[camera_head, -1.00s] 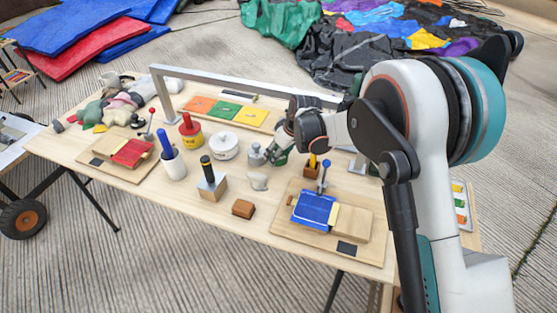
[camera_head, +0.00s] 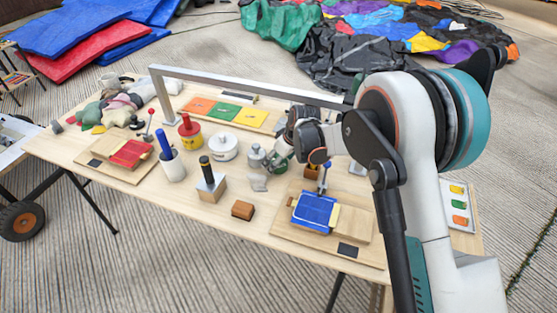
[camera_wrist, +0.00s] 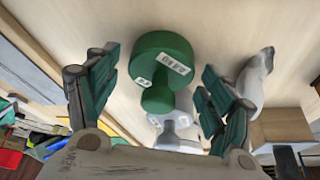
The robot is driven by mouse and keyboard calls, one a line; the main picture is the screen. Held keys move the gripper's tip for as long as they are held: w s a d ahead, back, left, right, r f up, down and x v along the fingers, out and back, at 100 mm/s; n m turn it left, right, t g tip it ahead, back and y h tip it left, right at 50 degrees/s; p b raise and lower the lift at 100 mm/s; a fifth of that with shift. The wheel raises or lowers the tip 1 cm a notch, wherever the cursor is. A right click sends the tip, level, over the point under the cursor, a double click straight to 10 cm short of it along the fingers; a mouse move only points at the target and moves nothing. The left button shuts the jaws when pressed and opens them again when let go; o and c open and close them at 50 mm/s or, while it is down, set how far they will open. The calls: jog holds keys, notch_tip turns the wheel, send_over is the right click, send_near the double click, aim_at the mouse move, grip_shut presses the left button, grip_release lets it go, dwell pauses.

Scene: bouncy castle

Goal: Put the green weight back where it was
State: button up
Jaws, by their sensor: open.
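The green weight (camera_wrist: 163,58), a wide disc with a narrower knob and white labels, shows in the wrist view between my two fingers. My gripper (camera_wrist: 158,95) is open, with a finger apart from the weight on each side. In the head view my gripper (camera_head: 282,158) is low over the table, right of the grey knobbed weight (camera_head: 256,157). The green weight is hidden there or too small to make out behind my gripper.
A board with orange, green and yellow panels (camera_head: 225,112) lies at the back under a metal bar (camera_head: 235,83). A blue-plated device (camera_head: 315,210) stands in front right of my gripper. A pale grey object (camera_wrist: 255,80) and a wooden block (camera_wrist: 278,128) are close by.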

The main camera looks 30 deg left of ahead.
jog(key=p+v, duration=0.4)
jog(key=v, duration=0.8)
jog(key=shift+r, duration=0.15)
dwell(0.9)
